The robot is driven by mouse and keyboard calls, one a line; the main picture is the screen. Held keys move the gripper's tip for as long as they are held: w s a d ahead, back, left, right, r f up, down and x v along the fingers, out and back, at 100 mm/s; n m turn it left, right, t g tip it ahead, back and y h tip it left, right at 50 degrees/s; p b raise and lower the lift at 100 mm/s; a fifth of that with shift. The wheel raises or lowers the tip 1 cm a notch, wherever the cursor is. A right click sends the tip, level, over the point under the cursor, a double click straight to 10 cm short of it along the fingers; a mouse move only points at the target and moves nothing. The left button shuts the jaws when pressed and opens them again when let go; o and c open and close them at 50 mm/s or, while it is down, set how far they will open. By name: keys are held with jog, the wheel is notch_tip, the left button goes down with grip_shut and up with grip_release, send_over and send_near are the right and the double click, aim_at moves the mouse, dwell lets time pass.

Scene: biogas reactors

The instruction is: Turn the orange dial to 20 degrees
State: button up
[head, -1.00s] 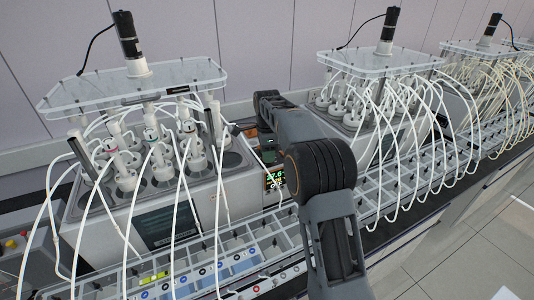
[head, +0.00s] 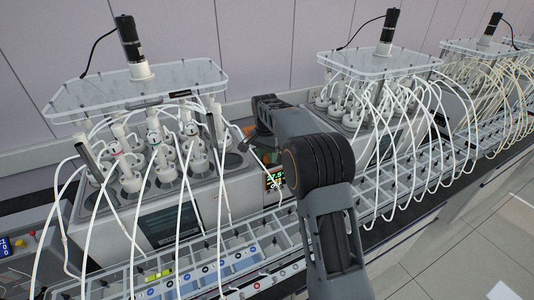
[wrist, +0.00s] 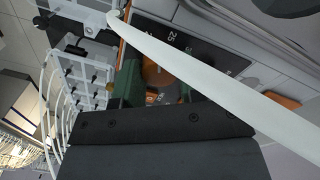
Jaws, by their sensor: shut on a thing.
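The orange dial (wrist: 163,73) shows in the wrist view, in front of a dark scale plate (wrist: 190,45) with white marks, one reading 25. My gripper (wrist: 158,86) has its two dark green fingers on either side of the dial and is shut on it. A thick white tube (wrist: 200,62) crosses close to the camera and hides part of the plate and the right finger. The dial's pointer and exact angle cannot be read. In the head view, my arm hides most of the dial, and only a small orange patch shows beside the wrist.
A reactor unit (head: 165,205) with white tubes stands left of my arm, and another stands behind it to the right. A long grey rack (head: 225,262) runs along the front. The floor at right is clear.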

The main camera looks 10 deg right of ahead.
aim_at(265, 156)
jog(key=n, duration=0.4)
jog(key=shift+n, duration=0.4)
dwell(0.4)
jog(key=o, duration=0.6)
jog(key=shift+o, duration=0.2)
notch_tip(265, 156, up, 14)
jog(key=shift+a, duration=0.4)
jog(key=shift+w+f+n, duration=0.1)
jog(key=shift+w+n, duration=0.1)
jog(key=shift+n, duration=0.1)
